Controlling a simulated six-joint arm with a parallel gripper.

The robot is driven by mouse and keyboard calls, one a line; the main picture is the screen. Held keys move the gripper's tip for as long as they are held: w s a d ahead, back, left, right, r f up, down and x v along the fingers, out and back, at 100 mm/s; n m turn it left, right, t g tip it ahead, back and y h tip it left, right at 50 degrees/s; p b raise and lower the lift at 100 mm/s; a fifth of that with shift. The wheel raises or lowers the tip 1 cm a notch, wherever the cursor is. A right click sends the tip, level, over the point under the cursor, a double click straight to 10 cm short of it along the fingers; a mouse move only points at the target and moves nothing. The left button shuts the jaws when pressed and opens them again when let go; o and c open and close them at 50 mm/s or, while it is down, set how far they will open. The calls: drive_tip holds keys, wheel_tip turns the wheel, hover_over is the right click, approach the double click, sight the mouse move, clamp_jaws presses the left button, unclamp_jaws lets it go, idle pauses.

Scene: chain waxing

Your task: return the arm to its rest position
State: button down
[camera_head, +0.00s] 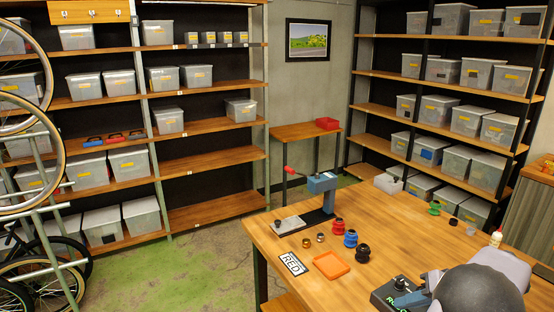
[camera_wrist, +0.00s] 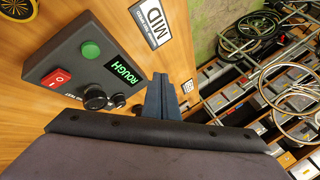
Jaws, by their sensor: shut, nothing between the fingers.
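My gripper (camera_wrist: 163,98) shows in the wrist view as two narrow blue-grey fingers, shut together with nothing between them. They point over the wooden bench beside a dark control box (camera_wrist: 88,72). The box has a green button, a red switch, black knobs and a green display reading ROUGH. In the head view, my arm's dark rounded link and grey section fill the lower right corner.
On the bench (camera_head: 400,225) stand a blue press (camera_head: 322,184), an orange tray (camera_head: 331,265), several coloured spools and a white-tipped bottle (camera_head: 496,238). Shelves with grey bins line the walls. Bicycles stand at the left. The green floor between is clear.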

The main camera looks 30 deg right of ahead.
drive_tip(key=w+a+f+n+g, duration=0.1)
drive_tip(key=w+a+g, duration=0.15)
drive_tip(key=a, duration=0.45)
drive_tip(key=w+a+f+n+g+y, duration=0.1)
drive_tip(key=w+a, duration=0.2)
drive_tip(key=a, duration=0.5)
drive_tip(key=w+a+f+n+g, duration=0.1)
drive_tip(key=w+a+g, duration=0.15)
drive_tip(key=a, duration=0.45)
drive_tip(key=s+a+f+n+h, duration=0.1)
drive_tip(key=s+a+n, duration=0.1)
drive_tip(key=a, duration=0.7)
drive_tip(key=s+a+f+n+g+h, duration=0.1)
drive_tip(key=s+a, duration=0.4)
drive_tip(key=a, duration=0.5)
drive_tip(key=shift+s+f+n+g+h, duration=0.25)
drive_tip(key=shift+f+n+g+h, duration=0.05)
drive_tip(key=shift+f+n+h, duration=0.4)
